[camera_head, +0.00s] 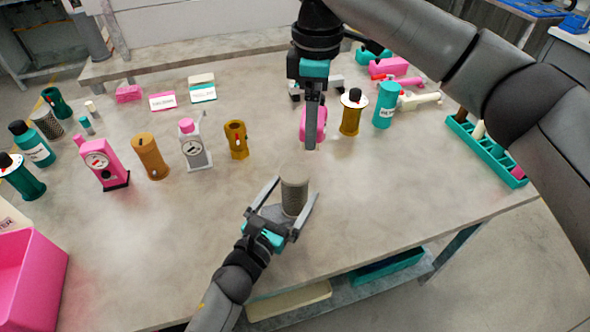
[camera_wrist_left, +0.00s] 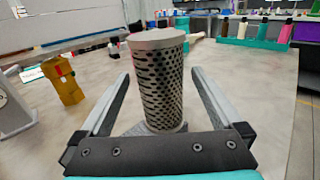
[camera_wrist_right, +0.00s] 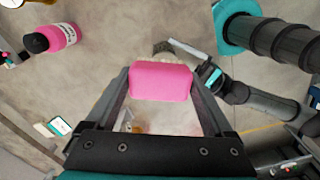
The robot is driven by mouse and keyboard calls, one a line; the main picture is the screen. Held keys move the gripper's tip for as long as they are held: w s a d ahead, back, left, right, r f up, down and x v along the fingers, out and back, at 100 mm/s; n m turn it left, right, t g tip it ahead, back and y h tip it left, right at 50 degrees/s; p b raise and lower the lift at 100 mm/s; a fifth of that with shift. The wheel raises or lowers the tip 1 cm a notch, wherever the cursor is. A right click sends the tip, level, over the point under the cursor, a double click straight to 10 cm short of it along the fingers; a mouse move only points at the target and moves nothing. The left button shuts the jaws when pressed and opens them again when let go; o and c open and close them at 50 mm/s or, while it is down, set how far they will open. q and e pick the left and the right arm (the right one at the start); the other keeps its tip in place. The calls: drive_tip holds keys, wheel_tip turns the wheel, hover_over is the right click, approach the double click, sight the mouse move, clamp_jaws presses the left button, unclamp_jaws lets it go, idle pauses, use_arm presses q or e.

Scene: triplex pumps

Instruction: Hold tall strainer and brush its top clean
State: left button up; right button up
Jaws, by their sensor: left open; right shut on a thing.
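The tall strainer (camera_head: 294,196), a grey perforated cylinder with a plain top cap, stands upright on the table. It also fills the middle of the left wrist view (camera_wrist_left: 158,85). My left gripper (camera_head: 296,187) is open around it, one finger on each side with gaps showing. My right gripper (camera_head: 311,146) points down beyond the strainer, shut on a pink block, which I take as the brush (camera_wrist_right: 160,80). Pale matter, perhaps bristles, shows below the block. In the right wrist view the strainer (camera_wrist_right: 163,47) is largely hidden behind the block and my left finger.
Pink (camera_head: 103,163), orange (camera_head: 150,157) and grey (camera_head: 195,148) pump parts stand left. A gold cylinder (camera_head: 351,113) and teal bottle (camera_head: 386,105) stand right. A teal compartment tray (camera_head: 488,152) lies at the right edge, a pink bin (camera_head: 35,275) at lower left. The table around the strainer is clear.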

use_arm(q)
drive_tip(key=v, duration=1)
